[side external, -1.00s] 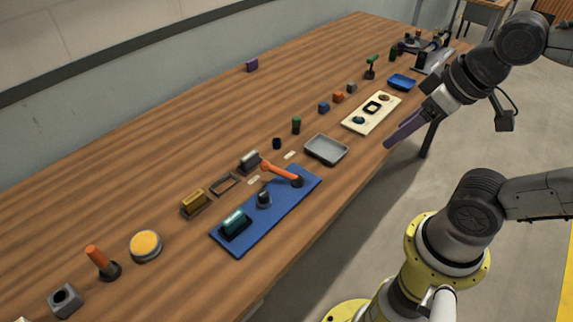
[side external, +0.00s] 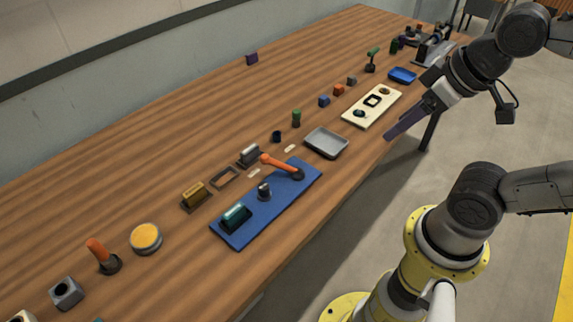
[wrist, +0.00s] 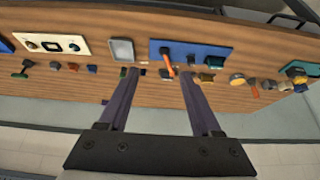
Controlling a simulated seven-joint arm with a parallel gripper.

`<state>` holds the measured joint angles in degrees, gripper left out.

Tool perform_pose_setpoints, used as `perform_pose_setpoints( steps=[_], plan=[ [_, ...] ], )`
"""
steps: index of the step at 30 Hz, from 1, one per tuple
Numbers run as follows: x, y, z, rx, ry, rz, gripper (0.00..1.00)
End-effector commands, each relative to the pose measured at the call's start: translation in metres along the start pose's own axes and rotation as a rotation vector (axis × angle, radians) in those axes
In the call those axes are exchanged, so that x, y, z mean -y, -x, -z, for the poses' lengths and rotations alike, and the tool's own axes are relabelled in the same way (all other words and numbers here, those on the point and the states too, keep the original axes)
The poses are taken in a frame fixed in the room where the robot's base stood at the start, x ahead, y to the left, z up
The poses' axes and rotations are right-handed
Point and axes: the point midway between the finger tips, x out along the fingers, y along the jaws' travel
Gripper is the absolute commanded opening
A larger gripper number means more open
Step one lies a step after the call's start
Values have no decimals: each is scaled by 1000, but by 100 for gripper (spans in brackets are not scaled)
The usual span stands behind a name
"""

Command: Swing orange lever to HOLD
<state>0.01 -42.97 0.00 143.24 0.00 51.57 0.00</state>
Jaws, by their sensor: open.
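The orange lever (side external: 280,164) is mounted on a blue panel (side external: 285,203), pivoting at a dark hub near the panel's right end. Its tip reaches past the panel's far edge, beside a grey block (side external: 248,155). In the wrist view the lever (wrist: 167,64) and panel (wrist: 214,66) lie beyond the fingers. Small pale labels lie near the lever; their writing is too small to read.
A grey tray (side external: 327,143) and a cream panel (side external: 372,105) stand to the right. A yellow button (side external: 146,238) and an orange handle (side external: 98,252) stand left. The table's far side is mostly clear.

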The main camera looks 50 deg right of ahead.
Motion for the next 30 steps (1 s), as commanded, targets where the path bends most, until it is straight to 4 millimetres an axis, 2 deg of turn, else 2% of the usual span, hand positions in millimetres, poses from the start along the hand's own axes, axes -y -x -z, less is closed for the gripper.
perform_pose_setpoints(
  steps=[1, 3, 8, 12, 17, 23, 26, 30],
  plan=[
    [0, 0, 0, 0, 0, 0, 64],
    [0, 0, 0, 0, 6, 0, 52],
    [2, 5, 2, 2, 89, 7, 52],
    [6, 20, 36, -1, 212, 28, 52],
    [11, 19, 76, 46, 315, 59, 52],
    [18, -4, 131, 133, 433, 113, 52],
    [21, -24, 157, 182, 483, 147, 52],
    [25, -63, 188, 254, 536, 195, 52]
  ],
)
